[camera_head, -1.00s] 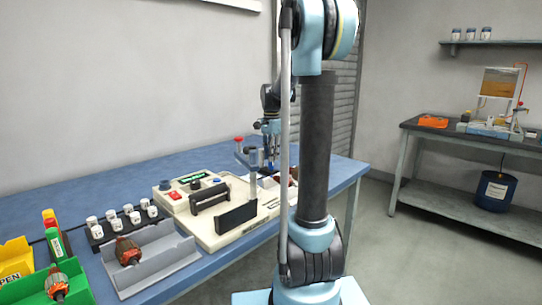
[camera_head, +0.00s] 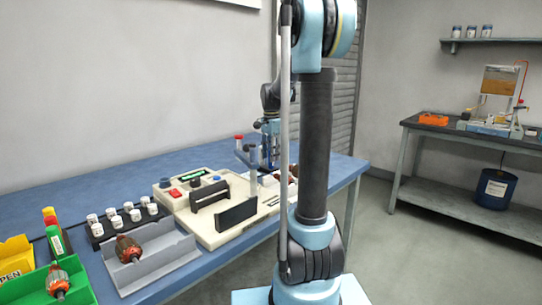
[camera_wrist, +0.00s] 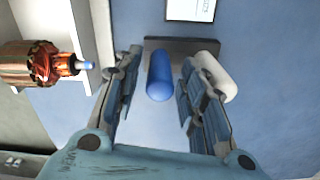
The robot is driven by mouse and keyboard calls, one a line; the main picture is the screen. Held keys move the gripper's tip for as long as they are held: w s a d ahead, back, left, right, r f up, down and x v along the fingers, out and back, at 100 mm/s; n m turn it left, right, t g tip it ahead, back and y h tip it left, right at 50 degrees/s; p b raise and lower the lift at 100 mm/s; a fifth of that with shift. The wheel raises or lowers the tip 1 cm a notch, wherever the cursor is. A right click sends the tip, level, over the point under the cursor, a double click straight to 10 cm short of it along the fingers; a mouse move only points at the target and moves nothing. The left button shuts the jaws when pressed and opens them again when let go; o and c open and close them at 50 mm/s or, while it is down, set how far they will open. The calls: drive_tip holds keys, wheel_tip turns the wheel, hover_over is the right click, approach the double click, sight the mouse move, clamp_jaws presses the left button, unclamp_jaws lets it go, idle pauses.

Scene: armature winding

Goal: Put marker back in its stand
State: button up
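In the wrist view a blue cylinder, apparently the marker (camera_wrist: 159,78), stands between the two fingers of my gripper (camera_wrist: 161,68). A gap shows on both sides of it, so the fingers look open around it and not touching. Its far end meets a dark block, apparently the stand (camera_wrist: 153,43); how deep it sits is hidden. A white cylinder (camera_wrist: 216,78) stands at the same block, just right of the right finger. In the head view my gripper (camera_head: 270,156) points down at the bench's far end, partly behind a machine post; the marker is not clear there.
A copper armature (camera_wrist: 36,65) in a pale holder is left of my fingers. A white card (camera_wrist: 190,9) lies beyond the stand. The winding machine (camera_head: 230,240) stands on the blue bench (camera_head: 100,190), with a grey tray (camera_head: 165,268) and white jars (camera_head: 128,207) to its left.

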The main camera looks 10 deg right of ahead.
idle(0.3)
wheel_tip(320, 180, up, 12)
idle(0.6)
drive_tip(key=shift+f, duration=0.1)
